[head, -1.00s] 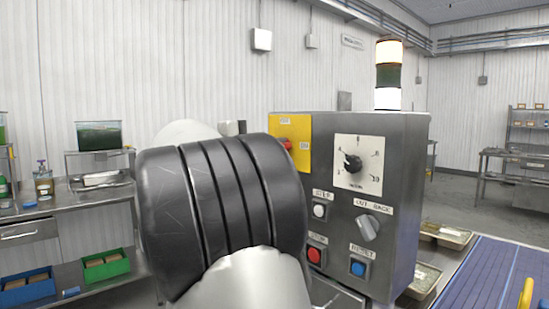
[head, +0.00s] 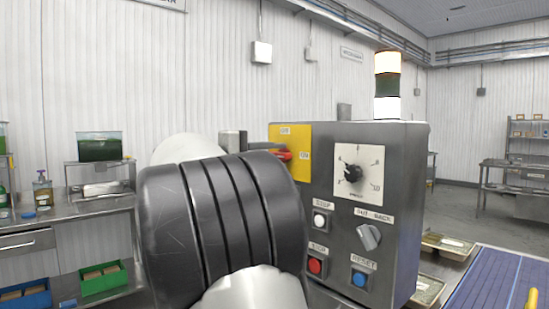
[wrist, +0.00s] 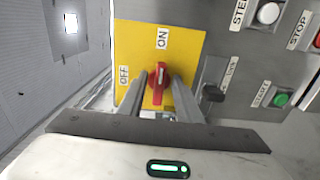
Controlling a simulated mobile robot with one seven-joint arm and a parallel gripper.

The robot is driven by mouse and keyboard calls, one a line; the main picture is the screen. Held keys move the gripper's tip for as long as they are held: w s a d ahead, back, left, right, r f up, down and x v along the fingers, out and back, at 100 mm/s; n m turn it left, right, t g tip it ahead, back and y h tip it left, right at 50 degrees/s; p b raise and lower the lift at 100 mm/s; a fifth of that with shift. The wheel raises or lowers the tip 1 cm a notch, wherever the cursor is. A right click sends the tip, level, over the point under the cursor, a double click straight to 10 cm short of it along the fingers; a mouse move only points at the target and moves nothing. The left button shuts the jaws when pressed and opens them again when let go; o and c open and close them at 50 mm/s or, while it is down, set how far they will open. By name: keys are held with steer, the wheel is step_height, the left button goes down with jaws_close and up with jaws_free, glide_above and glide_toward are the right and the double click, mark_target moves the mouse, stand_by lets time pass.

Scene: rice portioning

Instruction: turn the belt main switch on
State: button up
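The belt main switch is a red rotary handle (wrist: 159,80) on a yellow plate (wrist: 184,45). In the wrist view its long side points up, towards the ON label; the OFF label is to the left. My gripper (wrist: 158,92) has one finger on each side of the handle, with a little yellow showing between. It looks open, partly closed in around the handle; contact is hard to judge. In the head view the yellow plate (head: 297,138) is at the panel's upper left, and the red handle (head: 283,155) is partly covered by my gripper.
The grey control box (head: 340,265) also carries a dial (head: 353,173), a grey selector (head: 368,237), and red (head: 315,266) and blue (head: 358,279) buttons. A light tower (head: 387,85) stands on top. A blue belt (head: 500,285) lies to the right, a bench (head: 70,220) to the left.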

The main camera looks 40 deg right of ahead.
steer(key=s+a+p, duration=0.1)
steer(key=a, duration=1.6)
steer(key=shift+s+a+p, duration=0.2)
steer(key=shift+p, duration=0.1)
